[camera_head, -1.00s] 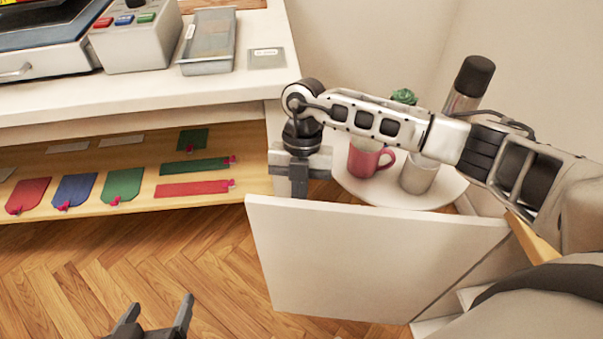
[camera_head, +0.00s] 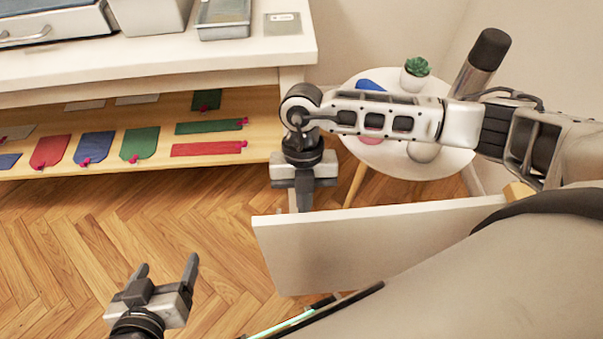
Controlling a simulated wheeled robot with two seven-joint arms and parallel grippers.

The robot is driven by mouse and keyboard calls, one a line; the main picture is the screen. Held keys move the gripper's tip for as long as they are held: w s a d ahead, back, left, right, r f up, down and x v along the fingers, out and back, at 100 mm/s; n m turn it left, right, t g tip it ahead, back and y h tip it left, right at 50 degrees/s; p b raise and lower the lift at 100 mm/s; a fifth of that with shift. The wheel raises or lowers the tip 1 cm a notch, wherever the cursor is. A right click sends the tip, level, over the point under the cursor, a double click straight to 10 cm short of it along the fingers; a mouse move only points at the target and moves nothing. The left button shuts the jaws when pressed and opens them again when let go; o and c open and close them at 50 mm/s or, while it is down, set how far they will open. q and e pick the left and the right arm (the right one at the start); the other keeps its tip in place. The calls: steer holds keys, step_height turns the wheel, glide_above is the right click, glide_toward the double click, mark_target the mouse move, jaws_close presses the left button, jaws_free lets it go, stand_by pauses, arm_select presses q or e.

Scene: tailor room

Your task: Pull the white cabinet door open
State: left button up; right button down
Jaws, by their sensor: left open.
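The white cabinet door (camera_head: 350,245) stands swung out, a pale panel in the lower middle of the head view. My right arm comes in from the right above it. My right gripper (camera_head: 304,197) points down by the door's far side, close to its top left corner. The fingers are seen edge-on, so I cannot tell their opening or any contact. My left gripper (camera_head: 166,267) is open and empty over the floor at lower left, apart from the door. The cabinet's inside is hidden, and my own body covers the door's lower right.
A white desk (camera_head: 170,62) with a wooden shelf (camera_head: 262,110) of coloured tags stands at upper left. A round white side table (camera_head: 455,165) holds a plant (camera_head: 416,73) and cups behind my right arm. The wood floor (camera_head: 80,240) at left is clear.

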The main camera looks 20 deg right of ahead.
steer(key=shift+s+a, duration=0.1)
stand_by(0.3)
steer(key=v, duration=1.6)
steer(key=shift+r, duration=0.1)
